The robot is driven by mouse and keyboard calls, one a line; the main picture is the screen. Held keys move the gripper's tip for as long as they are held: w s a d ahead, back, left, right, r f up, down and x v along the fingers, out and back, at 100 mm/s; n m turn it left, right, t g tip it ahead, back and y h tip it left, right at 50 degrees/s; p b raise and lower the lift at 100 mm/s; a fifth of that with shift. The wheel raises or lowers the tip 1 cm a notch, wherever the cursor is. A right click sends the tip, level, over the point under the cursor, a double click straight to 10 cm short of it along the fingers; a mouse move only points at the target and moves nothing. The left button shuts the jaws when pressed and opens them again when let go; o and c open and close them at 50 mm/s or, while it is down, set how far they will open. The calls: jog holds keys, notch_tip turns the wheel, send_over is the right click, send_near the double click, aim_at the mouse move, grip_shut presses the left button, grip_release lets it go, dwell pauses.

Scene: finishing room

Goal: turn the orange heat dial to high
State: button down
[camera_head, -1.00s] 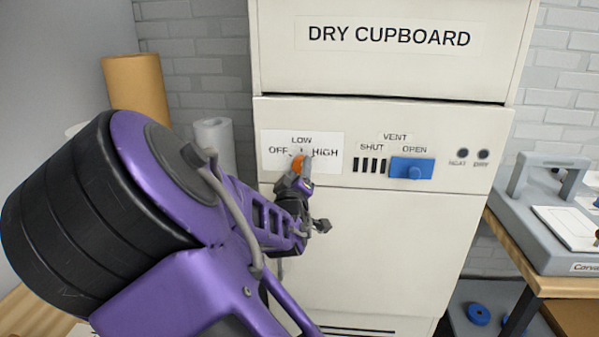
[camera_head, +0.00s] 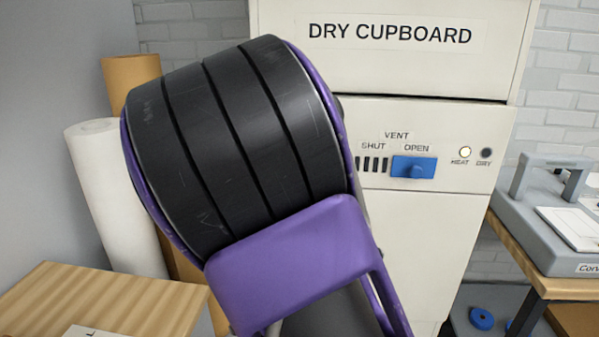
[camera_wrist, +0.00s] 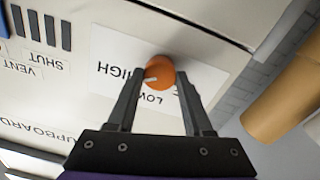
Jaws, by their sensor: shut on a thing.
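The orange heat dial (camera_wrist: 164,69) sits on a white label plate (camera_wrist: 205,78) in the wrist view, which shows the panel upside down. Its white mark is on the left side, toward the printed word HIGH; LOW is nearer my gripper. My gripper (camera_wrist: 161,78) has one finger on each side of the dial and is shut on it. In the head view my arm hides the dial, its label and the gripper. On the dry cupboard (camera_head: 425,225), the HEAT lamp (camera_head: 465,152) glows pale and the DRY lamp (camera_head: 486,153) is dark.
A blue vent slider (camera_head: 413,167) is at OPEN, right of the hidden dial. A white roll (camera_head: 110,195) and a brown roll (camera_head: 128,72) stand left of the cupboard. A wooden table (camera_head: 100,295) is at lower left, and a grey press (camera_head: 545,225) at right.

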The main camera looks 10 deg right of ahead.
jog(key=shift+r, duration=0.15)
jog(key=shift+c, duration=1.5)
grip_release()
jog(key=shift+w, duration=0.1)
